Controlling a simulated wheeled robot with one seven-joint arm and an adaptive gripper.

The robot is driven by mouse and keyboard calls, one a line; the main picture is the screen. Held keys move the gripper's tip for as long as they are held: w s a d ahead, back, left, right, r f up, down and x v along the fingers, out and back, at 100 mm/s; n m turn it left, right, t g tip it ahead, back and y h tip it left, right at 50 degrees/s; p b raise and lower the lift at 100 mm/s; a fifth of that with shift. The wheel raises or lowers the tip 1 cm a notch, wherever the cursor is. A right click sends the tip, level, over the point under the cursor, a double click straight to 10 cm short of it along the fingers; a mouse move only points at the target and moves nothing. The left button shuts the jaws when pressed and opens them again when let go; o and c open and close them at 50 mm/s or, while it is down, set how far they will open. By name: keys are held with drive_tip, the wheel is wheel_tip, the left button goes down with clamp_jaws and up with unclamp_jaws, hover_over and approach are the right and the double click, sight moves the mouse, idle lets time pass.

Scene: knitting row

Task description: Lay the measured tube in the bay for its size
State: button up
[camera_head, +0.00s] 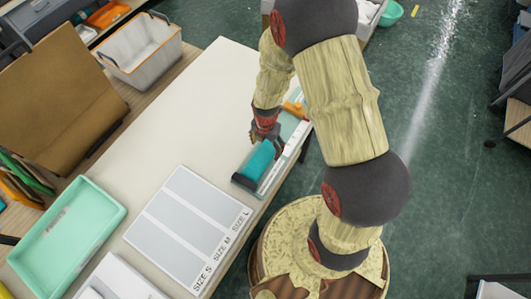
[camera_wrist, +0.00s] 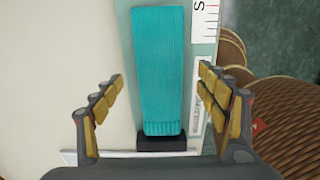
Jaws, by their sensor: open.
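The teal knitted tube (camera_head: 256,160) lies on a pale measuring board (camera_head: 272,177) at the table's right edge. In the wrist view the tube (camera_wrist: 159,65) runs lengthwise, with its ribbed end against a black block (camera_wrist: 160,143). A scale marked S (camera_wrist: 204,20) is on its right. My gripper (camera_head: 267,134) is open over the tube, one finger row on each side, apart from it in the wrist view. Its exact height is unclear. The size tray (camera_head: 232,247) has three grey bays labelled SIZE S, SIZE M and SIZE L; all look empty.
An orange piece (camera_head: 296,108) sits at the board's far end. A mint tray (camera_head: 66,235) stands at the left, and a white basket (camera_head: 141,47) and brown panel (camera_head: 58,95) at the back left. The tabletop (camera_head: 190,120) between is clear.

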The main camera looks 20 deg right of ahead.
sight(266, 152)
drive_tip(key=shift+f, duration=1.55)
drive_tip(key=shift+c, duration=1.2)
drive_tip(key=c, duration=0.8)
drive_tip(key=shift+o, duration=0.2)
